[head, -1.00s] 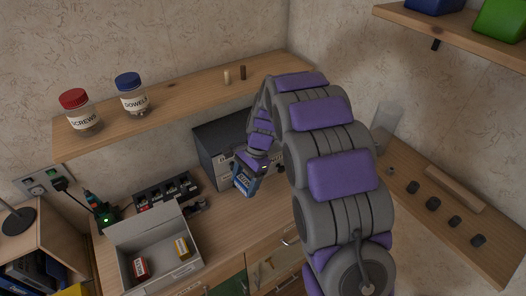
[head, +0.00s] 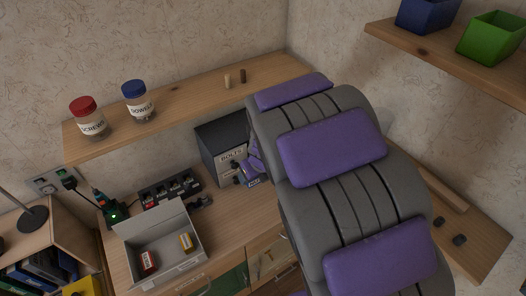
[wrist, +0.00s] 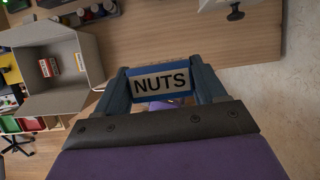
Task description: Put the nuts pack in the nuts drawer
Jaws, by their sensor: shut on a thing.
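The nuts pack (wrist: 160,82), blue with a white label reading NUTS, is held between the two fingers of my gripper (wrist: 162,88) in the wrist view. In the head view my gripper (head: 249,176) is small and partly hidden by my arm, with the blue pack (head: 254,182) at its tip. It is in front of the dark drawer unit (head: 209,140) on the bench. One drawer front there has a label reading BOLTS (head: 231,154). My arm covers the unit's right side, and I cannot make out a nuts drawer.
An open grey box (head: 165,272) with a red pack (head: 148,261) and a yellow pack (head: 186,242) stands left on the bench. A black tray (head: 168,190) is behind it. A shelf with two jars (head: 139,102) overhangs the bench.

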